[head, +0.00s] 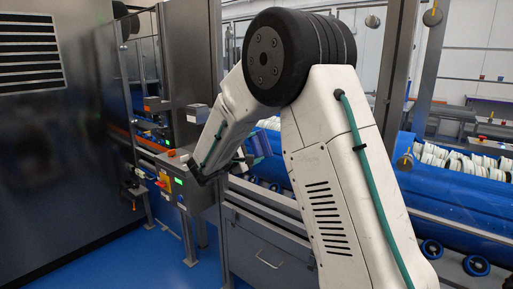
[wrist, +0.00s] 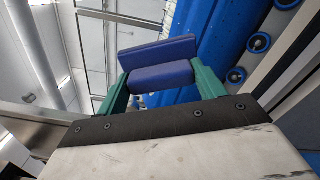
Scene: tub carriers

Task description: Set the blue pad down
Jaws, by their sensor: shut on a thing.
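The blue pad (wrist: 160,76) shows in the wrist view as a dark blue block between the two green fingers of my gripper (wrist: 162,82). A second dark blue face rises just beyond it; I cannot tell whether it is part of the same pad. My gripper is shut on the pad and holds it up, with no surface visible directly under it. In the head view a small dark blue piece (head: 260,144) shows beside my arm, and my arm partly hides that area.
A control box with buttons (head: 165,183) stands on a post left of my arm. A grey cabinet with a handle (head: 262,258) is in front. A blue carrier (head: 470,205) with white round items and wheels is at the right. A dark machine wall (head: 60,150) fills the left.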

